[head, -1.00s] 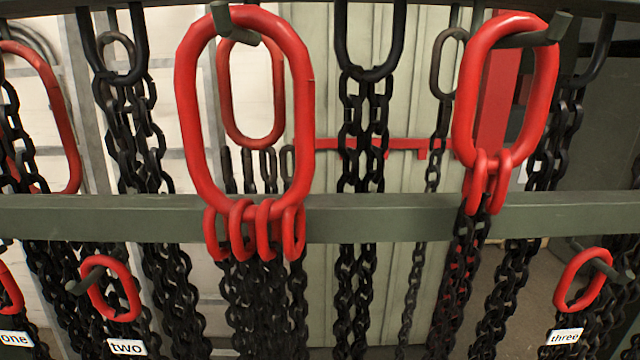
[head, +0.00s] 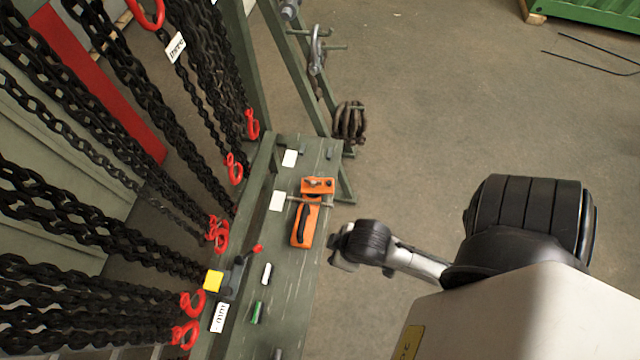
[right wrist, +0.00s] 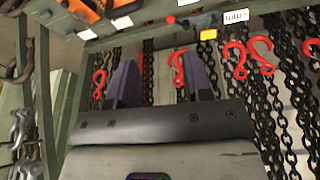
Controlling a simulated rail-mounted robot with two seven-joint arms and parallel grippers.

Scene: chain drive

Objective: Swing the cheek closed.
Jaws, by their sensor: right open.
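An orange metal device (head: 305,225), which I take to be the part with the cheek, lies on the green shelf in the head view. It has a black curved bar on its lower plate, and an orange upper piece (head: 318,185) with a grey pin lies across its far end. I cannot tell which piece is the cheek or how far it stands open. My right gripper (head: 343,246) is just off the shelf's right edge, apart from the device. In the right wrist view its two dark fingers (right wrist: 158,80) stand apart with nothing between them. My left gripper is not in view.
The green shelf (head: 285,300) also bears white cards, a green cylinder (head: 257,312) and a red-tipped lever (head: 257,249). Black chains with red hooks (head: 219,236) hang along its left side. Shackles (head: 350,122) hang on a stand beyond.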

